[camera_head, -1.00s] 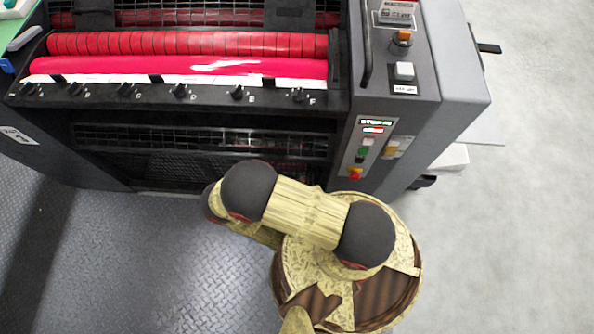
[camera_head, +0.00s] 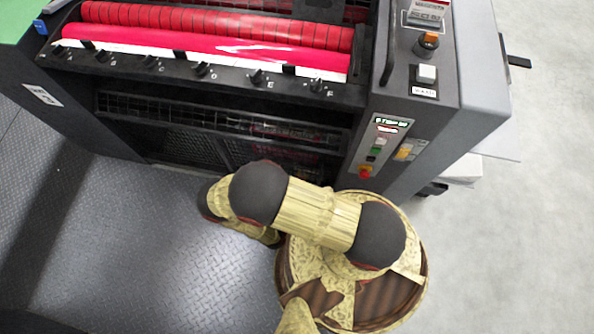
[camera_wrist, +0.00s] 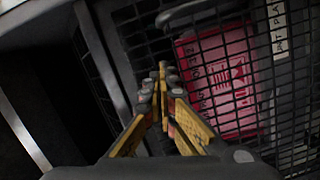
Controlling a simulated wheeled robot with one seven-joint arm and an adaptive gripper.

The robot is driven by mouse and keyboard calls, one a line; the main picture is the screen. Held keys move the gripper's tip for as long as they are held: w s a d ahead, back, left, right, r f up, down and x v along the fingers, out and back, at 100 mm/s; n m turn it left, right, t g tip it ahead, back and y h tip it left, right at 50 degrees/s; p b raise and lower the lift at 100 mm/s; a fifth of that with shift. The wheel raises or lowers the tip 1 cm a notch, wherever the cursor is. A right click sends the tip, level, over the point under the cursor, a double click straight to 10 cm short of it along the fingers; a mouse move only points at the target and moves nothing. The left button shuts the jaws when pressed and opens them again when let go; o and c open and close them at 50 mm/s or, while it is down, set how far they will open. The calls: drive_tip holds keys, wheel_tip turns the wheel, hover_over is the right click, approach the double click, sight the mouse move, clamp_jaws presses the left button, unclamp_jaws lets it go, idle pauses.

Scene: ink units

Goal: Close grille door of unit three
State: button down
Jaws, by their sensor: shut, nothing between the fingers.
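The ink unit (camera_head: 330,100) is a dark press unit with red rollers on top. Dark wire-mesh grille work (camera_head: 180,108) spans its front below the row of knobs. In the wrist view, a mesh grille (camera_wrist: 205,45) with a dark frame fills the middle and right, with a red lettered panel (camera_wrist: 222,80) behind it. I cannot tell the unit's number or how far the grille door stands open. My gripper (camera_wrist: 160,75) is shut and empty, its yellow-sided fingers pointing at the grille; contact is unclear. In the head view my arm hides it.
A control panel (camera_head: 380,145) with coloured buttons is on the unit's front right. A grey bar (camera_wrist: 185,12) crosses the top of the wrist view. Treaded metal floor (camera_head: 130,240) lies clear at left, and pale floor (camera_head: 510,250) at right.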

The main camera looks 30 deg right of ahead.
drive_tip(key=p+v, duration=0.1)
drive_tip(key=v, duration=0.6)
drive_tip(key=shift+s, duration=0.2)
